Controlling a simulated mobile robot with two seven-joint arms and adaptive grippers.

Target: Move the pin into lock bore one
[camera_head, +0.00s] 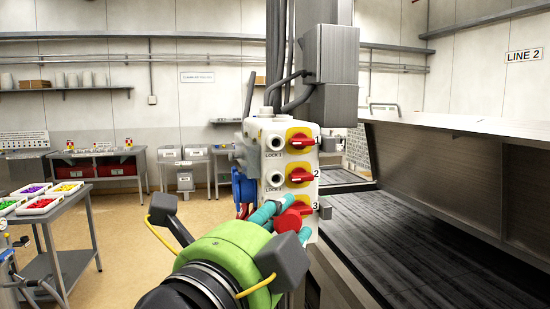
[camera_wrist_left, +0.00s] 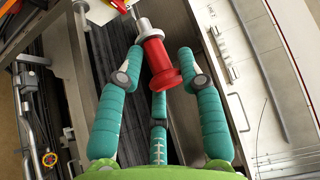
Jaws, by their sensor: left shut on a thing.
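The control box (camera_head: 263,160) is a pale panel with bores labelled LOCK 1 and LOCK 2 on its left side. Lock bore one (camera_head: 275,142) is the top one and looks empty. My left gripper (camera_head: 280,215), with teal fingers on a green body, is at the box's lower part and hides the lowest bore position. It is shut on the red pin (camera_head: 289,221). My right gripper is out of view.
Red switches 1 (camera_head: 300,141), 2 (camera_head: 300,175) and 3 on yellow plates project beside the bores. A blue item (camera_head: 243,188) hangs left of the box. A dark conveyor bed (camera_head: 420,230) lies right. A side table (camera_head: 60,225) with trays stands left.

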